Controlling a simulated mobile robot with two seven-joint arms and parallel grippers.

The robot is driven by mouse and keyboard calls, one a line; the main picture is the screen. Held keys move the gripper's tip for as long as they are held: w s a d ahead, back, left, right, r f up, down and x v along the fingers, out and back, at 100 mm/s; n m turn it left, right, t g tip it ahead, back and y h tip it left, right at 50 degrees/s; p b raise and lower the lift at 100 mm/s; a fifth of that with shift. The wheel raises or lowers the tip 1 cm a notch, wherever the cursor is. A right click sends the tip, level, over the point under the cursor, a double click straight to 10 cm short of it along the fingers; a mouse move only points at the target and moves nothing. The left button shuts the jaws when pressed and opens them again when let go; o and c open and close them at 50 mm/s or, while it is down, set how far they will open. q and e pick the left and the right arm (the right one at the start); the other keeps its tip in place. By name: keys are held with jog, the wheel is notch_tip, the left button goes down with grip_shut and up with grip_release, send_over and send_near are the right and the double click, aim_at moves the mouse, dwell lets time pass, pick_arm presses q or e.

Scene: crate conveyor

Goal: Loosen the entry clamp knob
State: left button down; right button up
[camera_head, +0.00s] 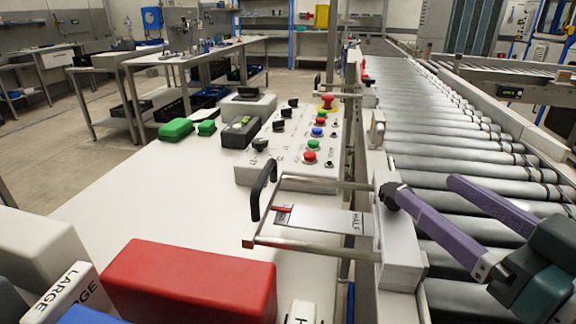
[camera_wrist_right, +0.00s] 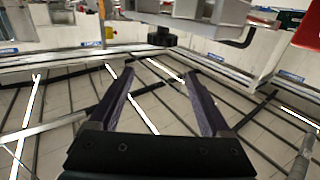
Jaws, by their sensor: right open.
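The entry clamp knob (camera_head: 389,195) is a small dark knob on the side of the grey block (camera_head: 402,240) at the conveyor's near left rail. In the right wrist view the black knob (camera_wrist_right: 162,38) sits ahead of the fingertips, roughly centred between them. My right gripper (camera_head: 424,188) comes in from the right over the rollers, its two purple fingers spread and empty. One fingertip overlaps the knob in the head view; in the wrist view (camera_wrist_right: 157,84) the fingers stop short of it. My left gripper is not in view.
A handle frame (camera_head: 300,180) with a HALF plate stands left of the block. A button panel (camera_head: 296,140) lies behind it. A red block (camera_head: 190,280) and a white LARGE-labelled block (camera_head: 70,290) are at the front left. Conveyor rollers (camera_head: 450,135) run along the right.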

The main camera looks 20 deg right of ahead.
aim_at(386, 184)
pick_arm(q)
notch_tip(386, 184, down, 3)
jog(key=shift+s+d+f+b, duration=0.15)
jog(key=shift+b, duration=0.8)
pick_arm(e)
jog(key=w+f, duration=0.1)
jog(key=w, duration=0.2)
jog(key=w+f, duration=0.1)
jog(key=w, duration=0.2)
jog(key=w+f, duration=0.1)
jog(key=w, duration=0.3)
jog(key=shift+a+f, duration=0.15)
jog(key=shift+a, duration=0.05)
jog(key=shift+c, duration=0.2)
jog(key=c, duration=0.3)
grip_shut()
